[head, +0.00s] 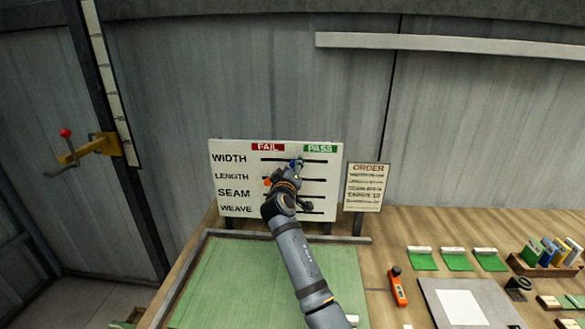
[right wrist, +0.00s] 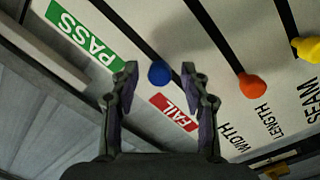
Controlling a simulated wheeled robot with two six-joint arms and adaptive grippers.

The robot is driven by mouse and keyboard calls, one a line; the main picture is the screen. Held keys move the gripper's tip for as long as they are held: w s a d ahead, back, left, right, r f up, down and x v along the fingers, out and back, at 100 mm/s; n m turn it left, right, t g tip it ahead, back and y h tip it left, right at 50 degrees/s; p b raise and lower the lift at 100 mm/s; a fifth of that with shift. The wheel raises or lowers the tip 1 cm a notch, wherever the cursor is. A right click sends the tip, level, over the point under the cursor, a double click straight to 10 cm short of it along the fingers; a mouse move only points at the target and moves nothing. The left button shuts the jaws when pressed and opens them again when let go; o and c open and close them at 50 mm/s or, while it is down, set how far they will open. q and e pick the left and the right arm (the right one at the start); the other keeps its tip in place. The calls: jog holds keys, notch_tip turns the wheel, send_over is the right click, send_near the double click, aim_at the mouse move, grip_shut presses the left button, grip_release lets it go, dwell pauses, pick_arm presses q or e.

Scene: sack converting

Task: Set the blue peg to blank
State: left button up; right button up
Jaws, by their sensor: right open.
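The white board (head: 226,148) carries rows WIDTH, LENGTH, SEAM and WEAVE with dark slots, under a red FAIL label (head: 268,147) and a green PASS label (head: 320,149). The blue peg (right wrist: 159,74) sits in the WIDTH slot, between the FAIL and PASS columns. In the head view the gripper mostly covers it. My right gripper (right wrist: 160,82) is open in front of the board, with the blue peg between its fingertips in the picture; I cannot tell whether they touch it. My left gripper is not in view.
An orange peg (right wrist: 250,85) sits in the LENGTH slot near FAIL, and a yellow peg (right wrist: 305,48) in the SEAM slot. An order card (head: 366,188) stands right of the board. A green mat (head: 215,280) lies in front. An orange tool (head: 398,288) lies on the table.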

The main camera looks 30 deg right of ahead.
jog(key=v, duration=0.7)
jog(key=shift+s+a, duration=0.1)
